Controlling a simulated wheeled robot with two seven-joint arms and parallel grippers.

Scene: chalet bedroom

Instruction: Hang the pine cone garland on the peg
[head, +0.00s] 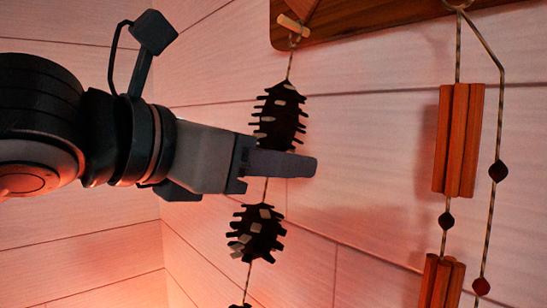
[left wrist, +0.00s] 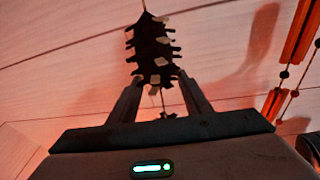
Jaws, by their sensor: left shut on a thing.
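The pine cone garland is a thin string with dark, pale-flecked cones; its upper cone (head: 279,113) and a lower cone (head: 256,233) hang in the head view. My left gripper (head: 290,163) is shut on the garland at the lower end of the upper cone. In the left wrist view the upper cone (left wrist: 152,50) stands up just beyond the two fingertips (left wrist: 158,84). The pale wooden peg (head: 294,26) juts from a wooden board. The top of the string meets the peg's underside; I cannot tell whether its loop is around it. My right gripper is out of view.
The brown board (head: 375,17) is fixed to the pale plank wall (head: 365,150). To the right hangs another garland of orange-brown stick bundles (head: 458,140) and dark beads on string. Bare wall lies between the two garlands.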

